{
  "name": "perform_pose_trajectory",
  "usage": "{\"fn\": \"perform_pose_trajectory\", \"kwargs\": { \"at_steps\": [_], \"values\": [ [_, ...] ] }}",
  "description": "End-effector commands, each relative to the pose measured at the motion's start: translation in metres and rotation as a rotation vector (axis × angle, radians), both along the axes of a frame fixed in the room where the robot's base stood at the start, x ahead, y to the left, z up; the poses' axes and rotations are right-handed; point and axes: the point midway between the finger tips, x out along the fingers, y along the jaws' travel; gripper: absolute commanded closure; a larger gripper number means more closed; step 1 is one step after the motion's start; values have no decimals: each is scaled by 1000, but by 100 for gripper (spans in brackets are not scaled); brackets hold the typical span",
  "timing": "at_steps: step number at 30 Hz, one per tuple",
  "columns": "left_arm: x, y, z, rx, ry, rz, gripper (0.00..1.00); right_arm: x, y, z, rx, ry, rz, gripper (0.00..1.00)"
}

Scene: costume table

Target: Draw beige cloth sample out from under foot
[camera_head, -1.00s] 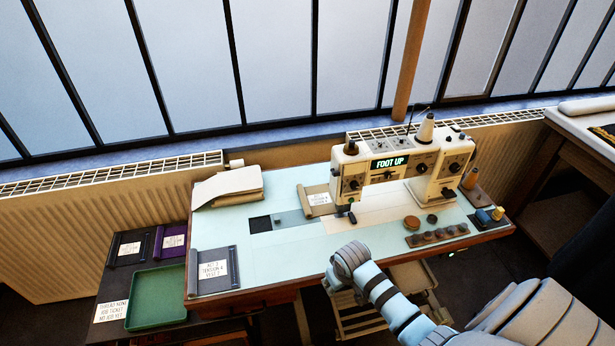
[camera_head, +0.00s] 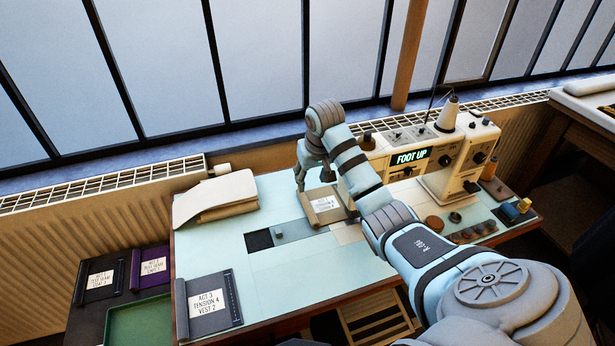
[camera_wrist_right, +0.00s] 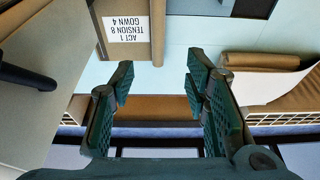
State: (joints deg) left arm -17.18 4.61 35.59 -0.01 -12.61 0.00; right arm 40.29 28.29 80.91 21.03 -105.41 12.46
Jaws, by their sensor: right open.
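The beige cloth sample (camera_head: 316,216) lies flat on the pale blue table beside the sewing machine (camera_head: 408,165), with a white card on it. In the right wrist view the sample (camera_wrist_right: 125,52) shows at upper left, its card reading ACT 1, TENSION 8, GOWN 4. My right gripper (camera_head: 312,182) is open and empty, pointing down above the sample's far side. In the wrist view its fingers (camera_wrist_right: 158,80) are apart, with the sample beyond and to the left of them. The machine's display reads FOOT UP. My arm hides the presser foot in the head view. My left gripper is not in view.
A folded cream cloth (camera_head: 216,196) lies left of the sample. A dark sample (camera_head: 208,318) with a card lies at the table's front left. Dark and purple samples and a green tray (camera_head: 139,329) are on a lower surface. Brown round objects (camera_head: 433,223) sit at right.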

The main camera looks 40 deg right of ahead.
Motion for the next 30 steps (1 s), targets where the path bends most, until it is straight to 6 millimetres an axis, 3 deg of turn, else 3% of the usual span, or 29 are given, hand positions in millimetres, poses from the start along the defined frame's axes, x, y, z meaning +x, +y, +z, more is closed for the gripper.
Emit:
{"fn": "perform_pose_trajectory", "kwargs": {
  "at_steps": [8,15,24,30],
  "values": [
    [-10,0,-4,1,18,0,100,3,-2,-13,1,2,-2,57],
    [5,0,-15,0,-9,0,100,15,-5,-56,1,3,0,57],
    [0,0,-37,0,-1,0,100,32,-10,-113,0,3,2,57],
    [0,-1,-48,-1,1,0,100,39,-13,-135,0,1,2,57]
  ]
}}
